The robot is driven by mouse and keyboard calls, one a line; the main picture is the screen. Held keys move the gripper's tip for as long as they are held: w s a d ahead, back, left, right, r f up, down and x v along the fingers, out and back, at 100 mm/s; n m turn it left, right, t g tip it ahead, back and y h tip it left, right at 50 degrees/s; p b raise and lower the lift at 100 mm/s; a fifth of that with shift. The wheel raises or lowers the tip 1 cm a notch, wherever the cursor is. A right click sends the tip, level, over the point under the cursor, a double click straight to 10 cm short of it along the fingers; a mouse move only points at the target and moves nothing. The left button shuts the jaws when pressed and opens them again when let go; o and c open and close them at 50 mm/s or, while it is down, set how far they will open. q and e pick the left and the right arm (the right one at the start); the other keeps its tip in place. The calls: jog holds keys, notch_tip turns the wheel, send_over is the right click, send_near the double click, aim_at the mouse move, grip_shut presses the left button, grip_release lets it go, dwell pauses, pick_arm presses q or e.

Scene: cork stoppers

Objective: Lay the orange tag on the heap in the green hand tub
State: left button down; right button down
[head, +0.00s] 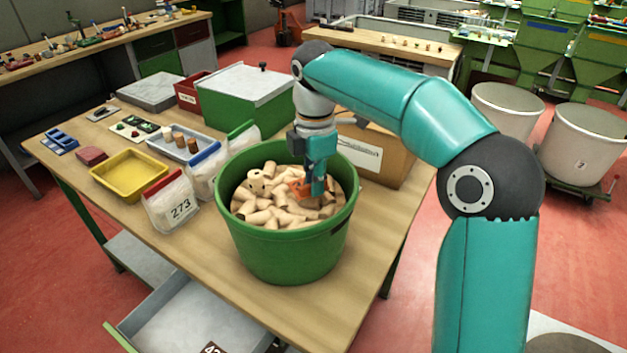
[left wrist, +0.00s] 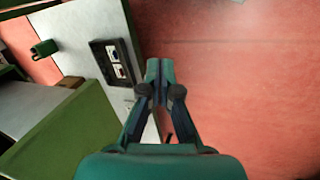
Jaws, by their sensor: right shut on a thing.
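The green hand tub (head: 290,253) stands on the near part of the wooden bench and holds a heap of pale cork stoppers (head: 262,205). My right gripper (head: 316,188) points down into the tub from above and is shut on the orange tag (head: 299,188). The tag is at the top of the heap, partly hidden by the gripper; I cannot tell whether it touches the corks. My left gripper (left wrist: 159,72) shows in the left wrist view, shut and empty, away from the tub and over the red floor.
A bag marked 273 (head: 172,205) and a yellow tray (head: 130,176) stand left of the tub. A cardboard box (head: 384,155) and a green box with a grey lid (head: 243,95) stand behind it. An open drawer (head: 185,310) juts out below the bench.

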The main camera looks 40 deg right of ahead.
jog(key=shift+f+b, duration=0.6)
jog(key=shift+f, duration=0.45)
jog(key=c, duration=1.2)
grip_release()
jog(key=shift+o, duration=0.2)
notch_tip(320, 180, up, 10)
jog(key=shift+w+r, duration=0.1)
jog(key=shift+r, duration=0.85)
